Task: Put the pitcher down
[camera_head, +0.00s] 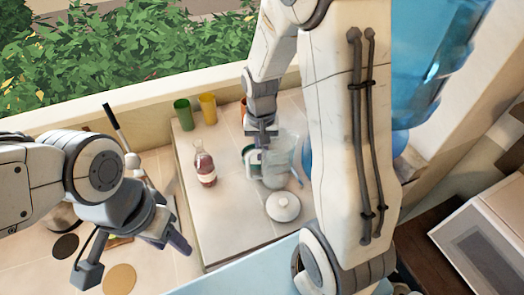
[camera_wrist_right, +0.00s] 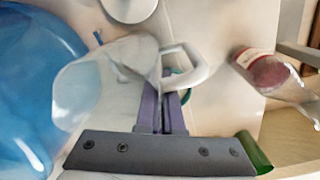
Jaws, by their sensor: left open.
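The clear pitcher (camera_head: 280,160) is upright or nearly so at the right side of the white board, in the head view. It also shows in the right wrist view (camera_wrist_right: 95,90), with its pale handle (camera_wrist_right: 188,68) toward my fingers. My right gripper (camera_head: 262,145) is at the handle, and its purple fingers (camera_wrist_right: 164,112) look closed on it. I cannot tell whether the pitcher's base touches the board. My left gripper (camera_head: 168,238) is open and empty, low at the left, away from the pitcher.
The white board (camera_head: 225,225) carries a red bottle (camera_head: 205,167), a white lidded pot (camera_head: 283,206), and green (camera_head: 183,114) and yellow (camera_head: 208,108) cups. A large blue water bottle (camera_head: 425,75) stands at the right. The board's front part is clear.

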